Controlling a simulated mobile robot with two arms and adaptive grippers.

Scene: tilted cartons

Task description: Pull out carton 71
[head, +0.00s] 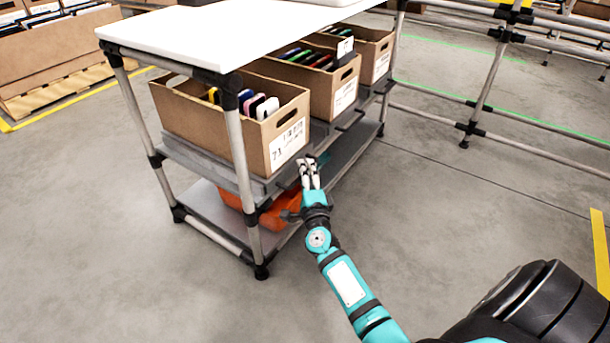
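Carton 71 (212,124) is an open brown cardboard box at the near end of the rack's middle shelf, tilted toward its labelled front. Its white label reads 71, and a dark hand slot is cut above the label. Several phone-like items stand inside it. My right gripper (308,164) is just in front of the carton's lower front edge, near the label's right side. Its fingers point up toward the shelf; I cannot tell whether they touch the carton, or how far apart the tips are. My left gripper is not in view.
Two more cartons (318,88) (375,58) stand behind on the same shelf. The rack's white top (215,37) overhangs them, and a front post (240,150) crosses carton 71. Orange things (280,214) lie on the lower shelf. Floor on the right is clear.

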